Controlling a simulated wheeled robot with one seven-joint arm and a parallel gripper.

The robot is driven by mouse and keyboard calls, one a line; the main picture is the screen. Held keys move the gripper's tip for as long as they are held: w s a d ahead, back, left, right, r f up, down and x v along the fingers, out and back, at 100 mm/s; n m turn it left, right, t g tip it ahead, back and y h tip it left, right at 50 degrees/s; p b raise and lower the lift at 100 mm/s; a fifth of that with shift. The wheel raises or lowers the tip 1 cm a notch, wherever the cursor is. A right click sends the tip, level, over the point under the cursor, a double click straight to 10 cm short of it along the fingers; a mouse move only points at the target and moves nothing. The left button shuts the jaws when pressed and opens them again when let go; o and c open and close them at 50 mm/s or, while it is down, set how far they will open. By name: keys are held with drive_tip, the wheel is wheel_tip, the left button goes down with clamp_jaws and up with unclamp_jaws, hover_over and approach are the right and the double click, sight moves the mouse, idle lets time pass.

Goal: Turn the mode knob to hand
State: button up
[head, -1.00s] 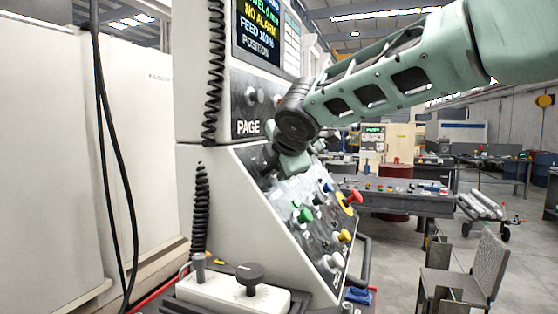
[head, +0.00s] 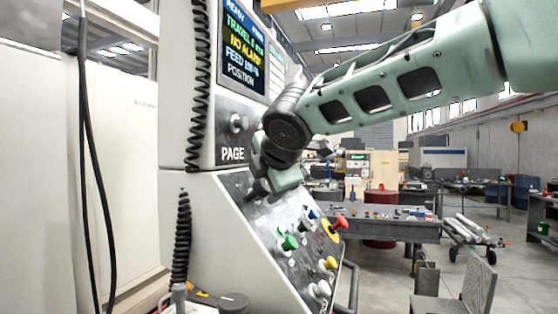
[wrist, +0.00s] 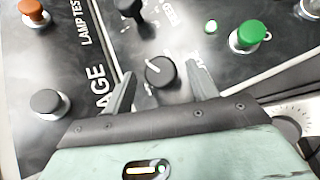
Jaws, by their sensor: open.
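A round black knob (wrist: 161,73) with a white pointer line sits on the dark panel in the wrist view. Its label is mostly hidden, so I cannot read whether it is the mode knob. My gripper (wrist: 161,80) is open, with one finger on each side of this knob; I cannot tell whether they touch it. The pointer tilts up and left in the wrist view.
Lower on the slope is a red mushroom button (head: 341,222). A coiled cable (head: 183,240) hangs on the left.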

drive_tip(key=b+v, duration=0.2)
drive_tip(key=v, duration=1.1)
drive_tip(key=shift+b, duration=0.4)
drive_tip(key=s+f+m+g+b, duration=0.1)
drive_tip(key=s+f+m+g, duration=0.25)
drive_tip(key=f, duration=1.15)
drive_tip(key=s+d+f+m+g+h+b, duration=0.1)
drive_tip(key=s+d+f+m+g, duration=0.3)
drive_tip(key=s+f, duration=0.7)
drive_tip(key=s+d+f+m+g+h+b, duration=0.1)
drive_tip(key=s+d+f+m+g, duration=0.2)
drive_tip(key=s+d+f+m, duration=0.5)
drive_tip(key=s+f+m, duration=0.1)
drive_tip(key=s+f, duration=0.2)
drive_tip(key=f, duration=0.6)
drive_tip(key=shift+s+g+b, duration=0.25)
drive_tip(key=shift+g+b, duration=0.05)
drive_tip(key=shift+g, duration=0.05)
